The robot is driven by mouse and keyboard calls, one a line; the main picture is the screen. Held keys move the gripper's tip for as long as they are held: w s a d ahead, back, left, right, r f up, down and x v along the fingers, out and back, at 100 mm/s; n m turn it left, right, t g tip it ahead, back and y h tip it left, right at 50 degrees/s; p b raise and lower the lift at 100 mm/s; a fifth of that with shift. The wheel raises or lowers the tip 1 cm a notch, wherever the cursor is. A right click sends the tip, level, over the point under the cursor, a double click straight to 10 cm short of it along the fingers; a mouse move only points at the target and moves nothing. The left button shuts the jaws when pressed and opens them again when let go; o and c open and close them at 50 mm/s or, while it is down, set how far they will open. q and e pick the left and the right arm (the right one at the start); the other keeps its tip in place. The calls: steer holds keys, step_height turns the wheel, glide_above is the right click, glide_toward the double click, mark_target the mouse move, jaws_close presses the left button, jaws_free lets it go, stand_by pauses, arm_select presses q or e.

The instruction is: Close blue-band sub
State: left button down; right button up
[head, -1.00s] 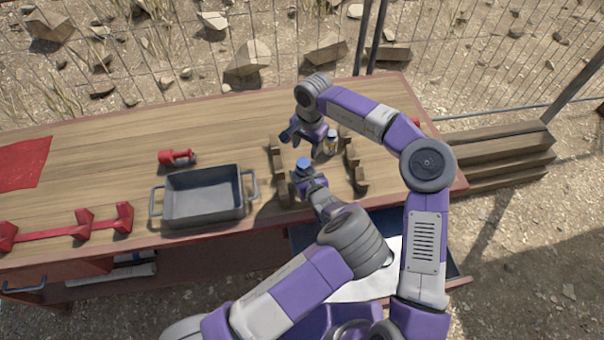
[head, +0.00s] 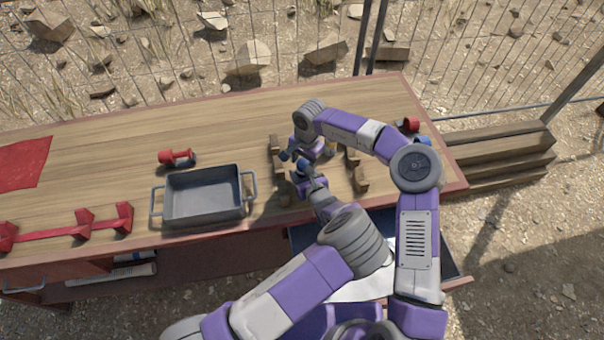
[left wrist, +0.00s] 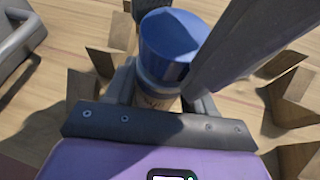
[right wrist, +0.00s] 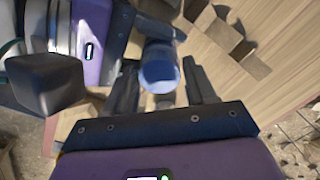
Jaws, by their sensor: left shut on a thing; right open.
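The blue-band sub, a small pale cylinder with a blue top (head: 302,166), stands upright in my left gripper (head: 308,181). In the left wrist view the blue top (left wrist: 176,42) sits over the pale body, and the left fingers are shut on that body. My right gripper (head: 303,157) is open, close around the blue top from behind. In the right wrist view the blue top (right wrist: 160,74) lies between the spread right fingers (right wrist: 163,88). I cannot tell whether they touch it, or whether the top is fully seated.
Wooden notched racks (head: 356,170) stand on the table on both sides of the grippers. A grey tray (head: 205,222) is to the left, with a red part (head: 176,157) behind it. Red and blue parts (head: 409,125) lie at the right edge.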

steer(key=shift+c, duration=0.4)
steer(key=c, duration=0.7)
steer(key=o, duration=1.1)
steer(key=shift+s+d+r, duration=0.1)
steer(key=shift+r, duration=1.05)
steer(key=shift+d+r, duration=0.1)
steer(key=shift+r, duration=1.05)
